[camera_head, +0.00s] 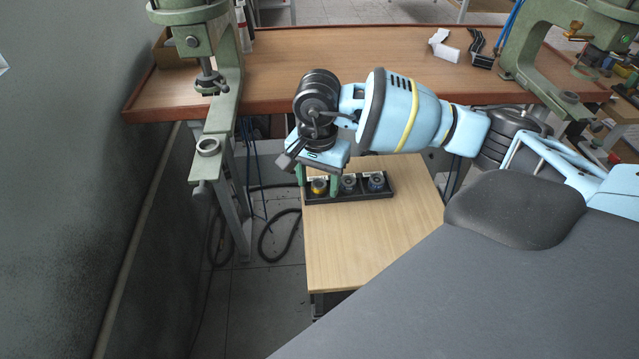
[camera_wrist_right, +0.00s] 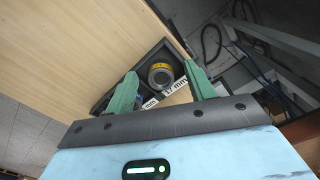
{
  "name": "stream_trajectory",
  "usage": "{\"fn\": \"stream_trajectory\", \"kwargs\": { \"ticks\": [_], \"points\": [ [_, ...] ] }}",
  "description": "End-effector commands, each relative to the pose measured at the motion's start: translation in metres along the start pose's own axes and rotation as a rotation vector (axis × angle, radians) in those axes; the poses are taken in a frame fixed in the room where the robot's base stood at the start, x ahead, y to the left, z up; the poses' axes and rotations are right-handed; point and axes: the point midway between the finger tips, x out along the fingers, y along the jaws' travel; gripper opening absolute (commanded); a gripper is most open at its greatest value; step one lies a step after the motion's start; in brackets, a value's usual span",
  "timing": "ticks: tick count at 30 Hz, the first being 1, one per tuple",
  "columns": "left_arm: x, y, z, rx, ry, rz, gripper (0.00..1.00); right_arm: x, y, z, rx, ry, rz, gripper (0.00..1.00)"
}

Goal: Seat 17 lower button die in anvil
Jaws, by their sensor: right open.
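The 17 die is a round metal piece with a yellow band (camera_head: 319,187). It sits in the left end of a black tray (camera_head: 350,197) on the small wooden table. In the right wrist view the yellow-banded die (camera_wrist_right: 160,75) lies beside a label reading 17 mm (camera_wrist_right: 175,88). My right gripper (camera_head: 318,184) is open above the tray's left end, its green fingers on either side of the die. In the wrist view the right gripper (camera_wrist_right: 162,85) shows a gap around the die. A green press at left has a cup-shaped anvil (camera_head: 208,146), empty-looking. My left gripper is not in view.
Two more dies, a grey one (camera_head: 349,182) and a blue-banded one (camera_head: 377,181), share the tray. A second green press (camera_head: 525,45) stands at right. The wooden workbench (camera_head: 300,50) is behind. The small table's front (camera_head: 365,245) is clear. Black hoses (camera_head: 275,235) hang at left.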

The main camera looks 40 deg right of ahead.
Motion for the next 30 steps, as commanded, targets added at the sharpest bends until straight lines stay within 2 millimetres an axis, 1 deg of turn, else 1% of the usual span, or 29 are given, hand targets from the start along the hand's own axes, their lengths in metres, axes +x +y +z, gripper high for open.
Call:
{"fn": "stream_trajectory", "kwargs": {
  "ticks": [4,5,16,17,25,30],
  "points": [
    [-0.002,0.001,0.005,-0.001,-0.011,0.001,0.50,0.000,0.000,0.000,0.000,0.000,0.000,0.54],
    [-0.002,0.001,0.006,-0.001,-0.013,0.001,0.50,0.000,0.000,0.000,0.000,0.000,0.000,0.51],
    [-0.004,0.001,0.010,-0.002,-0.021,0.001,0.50,0.000,0.000,0.000,0.000,-0.001,0.000,0.03],
    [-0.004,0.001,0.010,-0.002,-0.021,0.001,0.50,-0.001,0.000,0.000,0.000,0.000,-0.001,0.01],
    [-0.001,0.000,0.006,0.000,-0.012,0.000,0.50,-0.002,0.000,0.000,0.000,0.000,-0.001,0.01],
    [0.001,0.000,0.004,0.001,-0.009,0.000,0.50,-0.011,0.000,0.000,0.000,-0.001,-0.001,0.01]
  ]
}}
